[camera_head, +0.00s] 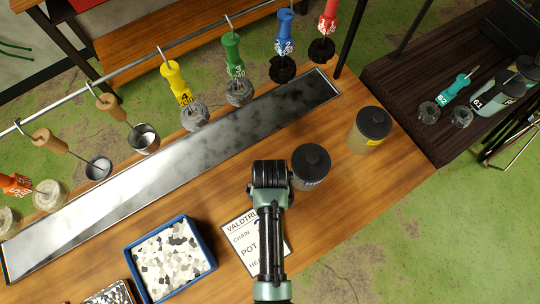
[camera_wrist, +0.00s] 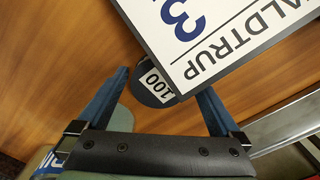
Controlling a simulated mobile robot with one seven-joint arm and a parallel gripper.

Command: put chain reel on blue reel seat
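I cannot clearly identify the chain reel or the blue reel seat. A blue tagged handle (camera_head: 284,25) hangs from the rail at the upper right, with a dark coiled bundle (camera_head: 282,68) below it. My gripper (camera_wrist: 163,82) shows in the wrist view with its two blue fingers spread apart. Between them shows a dark round piece labelled 100 (camera_wrist: 158,84), partly hidden behind a white sign; no finger visibly touches it. In the head view my arm reaches up over the table and the fingers are hidden.
A long metal tray (camera_head: 180,165) crosses the wooden table. Black-lidded canisters (camera_head: 311,167) (camera_head: 371,129) stand right of my arm. A white sign (camera_head: 243,240) is beside it. A blue-rimmed tray (camera_head: 137,273) of pale chips stands lower left. Other tagged handles hang along the rail.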

